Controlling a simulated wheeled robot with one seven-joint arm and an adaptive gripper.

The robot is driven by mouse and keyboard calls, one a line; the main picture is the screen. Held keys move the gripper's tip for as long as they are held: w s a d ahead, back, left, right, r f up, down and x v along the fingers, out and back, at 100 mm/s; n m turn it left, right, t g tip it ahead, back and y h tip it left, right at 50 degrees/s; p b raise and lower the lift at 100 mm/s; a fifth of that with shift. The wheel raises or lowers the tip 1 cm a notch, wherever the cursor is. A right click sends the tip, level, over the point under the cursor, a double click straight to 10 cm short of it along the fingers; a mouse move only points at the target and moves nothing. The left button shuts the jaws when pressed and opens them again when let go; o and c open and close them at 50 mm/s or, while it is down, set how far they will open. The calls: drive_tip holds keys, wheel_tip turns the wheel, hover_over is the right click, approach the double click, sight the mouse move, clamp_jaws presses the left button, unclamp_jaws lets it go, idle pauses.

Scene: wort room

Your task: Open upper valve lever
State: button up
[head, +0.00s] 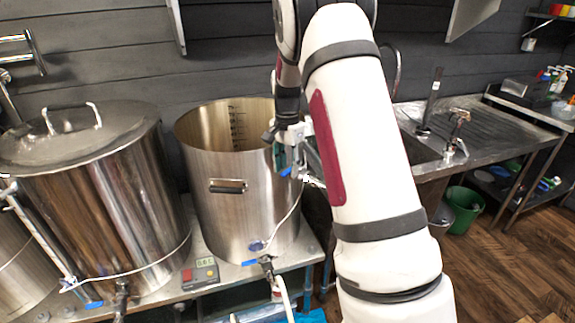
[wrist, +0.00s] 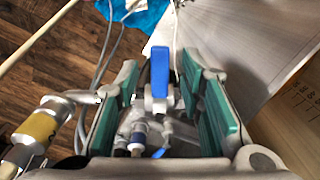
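A blue valve lever (wrist: 160,75) shows in the wrist view, mounted on a metal valve and pointing up the picture. My gripper (wrist: 161,67) is open, with one green-padded finger on each side of the lever. Gaps show between the lever and both pads. In the head view my gripper (head: 290,150) is at the right side of the open steel pot (head: 222,205), below its rim. The gripper and arm largely hide the upper valve there. A lower blue lever (head: 250,262) sits at the pot's base.
A lidded steel kettle (head: 105,200) stands to the left. A controller box (head: 201,273) lies on the steel bench between the vessels. A white hose (head: 285,298) hangs from the lower valve. A sink counter (head: 480,130) and green bucket (head: 462,208) are to the right.

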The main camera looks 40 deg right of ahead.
clamp_jaws()
drive_tip(key=shift+s, duration=0.1)
drive_tip(key=shift+s+d+r+n+p, duration=0.1)
drive_tip(key=shift+s+d+n+p, duration=0.7)
drive_tip(key=shift+n, duration=2.2)
drive_tip(key=shift+s+d+f+n+p, duration=0.1)
drive_tip(key=shift+s+d+n, duration=0.65)
drive_tip(key=shift+d+n, duration=1.8)
drive_tip(key=shift+s+d+r+n+p, duration=0.1)
drive_tip(key=shift+s+d+n+p, duration=0.55)
drive_tip(key=shift+n, duration=2.8)
drive_tip(key=shift+s+d, duration=0.15)
drive_tip(key=shift+d, duration=0.1)
unclamp_jaws()
